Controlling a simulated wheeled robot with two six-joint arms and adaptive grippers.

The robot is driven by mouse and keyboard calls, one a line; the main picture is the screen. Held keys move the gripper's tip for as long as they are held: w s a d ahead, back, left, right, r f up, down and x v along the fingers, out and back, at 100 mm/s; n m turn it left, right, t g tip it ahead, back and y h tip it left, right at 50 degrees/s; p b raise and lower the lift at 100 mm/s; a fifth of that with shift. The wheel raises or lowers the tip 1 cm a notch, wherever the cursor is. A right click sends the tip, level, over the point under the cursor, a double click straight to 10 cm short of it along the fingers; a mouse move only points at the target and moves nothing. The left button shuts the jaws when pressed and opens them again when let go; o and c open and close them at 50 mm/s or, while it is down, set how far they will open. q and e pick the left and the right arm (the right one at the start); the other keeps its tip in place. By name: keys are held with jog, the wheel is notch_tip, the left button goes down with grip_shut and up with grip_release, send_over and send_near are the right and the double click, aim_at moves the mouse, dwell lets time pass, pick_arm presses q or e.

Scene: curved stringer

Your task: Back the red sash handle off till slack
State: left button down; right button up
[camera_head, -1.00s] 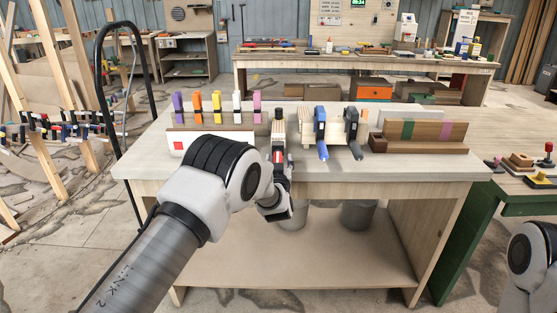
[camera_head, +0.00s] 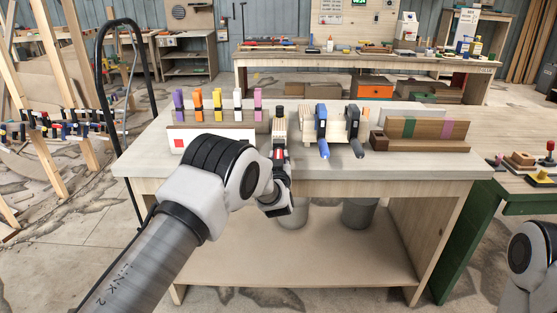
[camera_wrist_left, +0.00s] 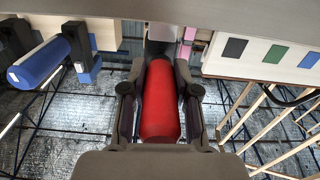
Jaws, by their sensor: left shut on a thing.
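The red sash handle (camera_wrist_left: 160,100) is a smooth red cylinder in the left wrist view, pointing toward the camera between the two dark fingers. My left gripper (camera_wrist_left: 160,92) is shut on it, one finger on each side. In the head view a little red of the handle (camera_head: 279,154) shows at my left gripper (camera_head: 280,158), at the front edge of the workbench (camera_head: 330,172). My wrist hides most of the clamp there; its dark top and pale wood show behind. My right gripper is out of view; only part of that arm shows at the lower right.
A white panel with a red square (camera_head: 180,144) and coloured clamps (camera_head: 197,105) are to the left. A wooden rack with coloured bands (camera_head: 420,133) is at right. Grey buckets (camera_head: 358,213) stand below.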

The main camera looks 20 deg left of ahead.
pick_arm(q)
jog(key=n+b, duration=0.4)
jog(key=n, duration=0.1)
jog(key=shift+f+b, duration=0.15)
jog(key=shift+b, duration=0.15)
jog(key=n+b, duration=0.5)
jog(key=n, duration=0.1)
jog(key=shift+d+n, duration=0.1)
jog(key=shift+n, duration=0.3)
jog(key=n+b, duration=0.9)
jog(key=b, duration=0.1)
jog(key=n+b, duration=0.6)
jog(key=b, duration=0.1)
jog(key=n+b, duration=0.3)
jog(key=b, duration=0.1)
jog(key=shift+r, duration=0.4)
jog(key=shift+r+n+b, duration=0.2)
jog(key=shift+n+b, duration=0.8)
jog(key=shift+b, duration=0.1)
jog(key=shift+r+n+b, duration=0.15)
jog(key=shift+n+b, duration=0.25)
jog(key=shift+n, duration=0.1)
jog(key=shift+r, duration=0.1)
